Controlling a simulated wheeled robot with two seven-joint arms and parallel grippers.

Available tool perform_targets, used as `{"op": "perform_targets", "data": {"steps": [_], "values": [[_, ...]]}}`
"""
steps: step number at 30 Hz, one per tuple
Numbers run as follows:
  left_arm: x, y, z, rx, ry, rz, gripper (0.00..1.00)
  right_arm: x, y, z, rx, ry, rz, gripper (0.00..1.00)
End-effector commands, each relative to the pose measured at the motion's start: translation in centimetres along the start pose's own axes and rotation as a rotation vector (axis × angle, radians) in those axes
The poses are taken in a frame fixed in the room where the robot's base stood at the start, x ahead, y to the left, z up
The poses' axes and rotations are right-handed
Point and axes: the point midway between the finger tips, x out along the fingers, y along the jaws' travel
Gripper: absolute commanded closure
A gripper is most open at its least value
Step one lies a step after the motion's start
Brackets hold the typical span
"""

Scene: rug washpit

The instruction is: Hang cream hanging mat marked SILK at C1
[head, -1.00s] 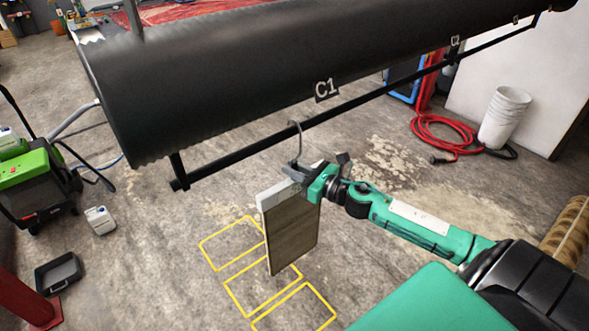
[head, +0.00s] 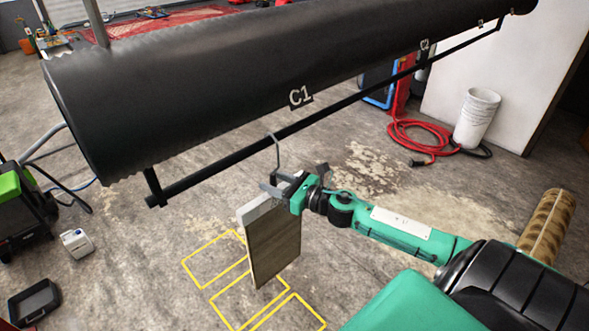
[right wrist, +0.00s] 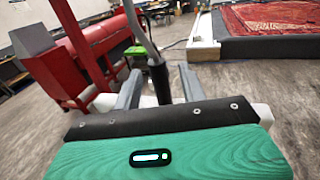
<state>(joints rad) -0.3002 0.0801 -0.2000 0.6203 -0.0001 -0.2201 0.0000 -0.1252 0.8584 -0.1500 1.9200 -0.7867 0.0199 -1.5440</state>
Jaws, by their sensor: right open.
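The hanging mat (head: 272,250) is a flat brownish panel with a pale top bar; no SILK marking is legible. It hangs upright below the black rail (head: 350,100), near the C1 label (head: 300,96). Its grey wire hook (head: 277,155) reaches up to the rail and appears to sit over it. My right gripper (head: 280,187) is at the top of the mat, below the hook. In the right wrist view its fingers (right wrist: 160,92) are spread, with the hook's dark neck (right wrist: 158,80) between them and gaps visible. My left gripper is not in view.
A large black roller (head: 200,85) lies above the rail, with C2 (head: 424,45) farther right. Yellow floor outlines (head: 225,285) lie below the mat. White buckets (head: 476,118) and a red hose (head: 412,135) are at right. Open floor surrounds the mat.

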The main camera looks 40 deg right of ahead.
Motion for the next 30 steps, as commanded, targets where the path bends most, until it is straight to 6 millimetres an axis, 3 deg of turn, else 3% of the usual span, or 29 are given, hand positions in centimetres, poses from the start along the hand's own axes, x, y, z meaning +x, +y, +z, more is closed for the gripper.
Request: {"op": "perform_targets", "data": {"steps": [30], "values": [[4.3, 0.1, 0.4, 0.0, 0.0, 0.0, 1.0, -11.3, 0.0, -0.2, 0.001, 0.001, 0.0, 0.58]]}}
